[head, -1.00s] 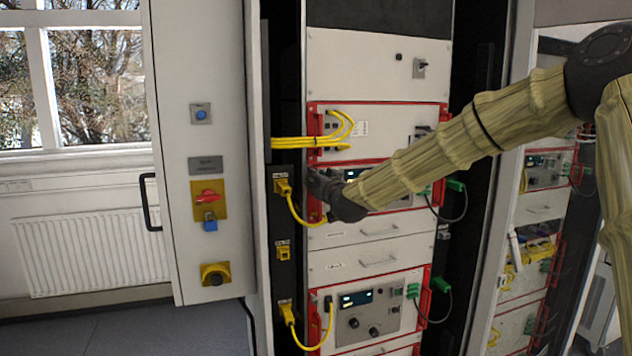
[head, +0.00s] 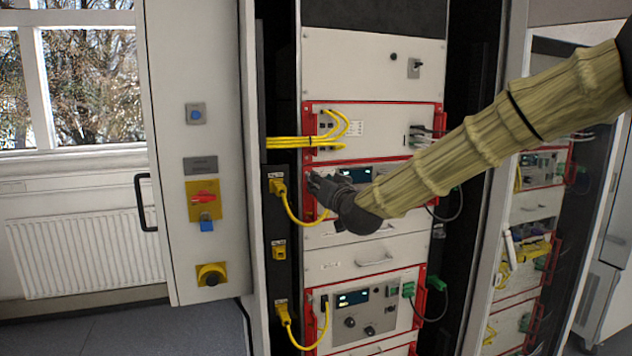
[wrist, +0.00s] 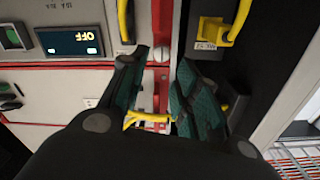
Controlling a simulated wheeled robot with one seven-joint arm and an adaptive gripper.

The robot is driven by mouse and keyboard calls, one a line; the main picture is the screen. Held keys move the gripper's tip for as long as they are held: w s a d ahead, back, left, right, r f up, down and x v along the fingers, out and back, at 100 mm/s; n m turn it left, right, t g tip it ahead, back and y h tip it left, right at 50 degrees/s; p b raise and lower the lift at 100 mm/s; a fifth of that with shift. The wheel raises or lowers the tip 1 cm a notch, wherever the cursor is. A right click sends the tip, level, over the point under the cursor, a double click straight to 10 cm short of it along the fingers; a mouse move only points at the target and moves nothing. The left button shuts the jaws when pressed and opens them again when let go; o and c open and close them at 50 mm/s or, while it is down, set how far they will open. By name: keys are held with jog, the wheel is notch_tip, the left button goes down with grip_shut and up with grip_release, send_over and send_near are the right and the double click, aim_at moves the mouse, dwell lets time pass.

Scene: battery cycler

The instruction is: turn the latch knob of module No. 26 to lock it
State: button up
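My gripper (head: 316,184) is at the left edge of the red-framed module with a lit display (head: 355,175), in the middle of the rack. The wrist view looks upside down. It shows my gripper (wrist: 163,65) with its two dark green-padded fingers apart on either side of a red rail (wrist: 162,20). A small silver, slotted round part (wrist: 162,46), perhaps the latch knob, is on that rail between the fingertips. I cannot tell its turn position or whether a finger touches it. I cannot read a module number. The display (wrist: 75,42) shows letters like OFF.
Yellow cables (head: 300,142) run into the module above, and a yellow plug (head: 278,187) with a hanging cable is just left of my gripper. Another red-framed module (head: 375,315) is lower down. An open cabinet door (head: 200,120) stands to the left.

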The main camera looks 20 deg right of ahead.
jog(key=s, duration=0.4)
jog(key=shift+s+d, duration=0.15)
jog(key=shift+s, duration=0.2)
jog(key=s+a+f+g+b, duration=0.1)
jog(key=s+a+f+g, duration=0.1)
jog(key=f, duration=1.1)
jog(key=s+a+f+g, duration=0.1)
jog(key=f+g, duration=0.1)
jog(key=f, duration=1.1)
jog(key=s+a+f+n+g+b, duration=0.15)
jog(key=s+f, duration=0.35)
jog(key=f, duration=0.5)
jog(key=s+a+f+g, duration=0.1)
jog(key=s+f+g, duration=0.3)
jog(key=f, duration=0.7)
jog(key=s+f+g+b, duration=0.1)
jog(key=s+f+g, duration=0.3)
jog(key=s+f, duration=1.35)
jog(key=s+f+g, duration=0.2)
jog(key=s+f, duration=0.2)
jog(key=s, duration=0.7)
jog(key=s+f+g+b, duration=0.1)
jog(key=s+f, duration=0.4)
jog(key=s, duration=0.6)
jog(key=shift+s+d+f+n+g+h, duration=0.15)
jog(key=shift+s+n+g+h, duration=0.25)
jog(key=shift+g, duration=0.35)
jog(key=shift+w, duration=0.15)
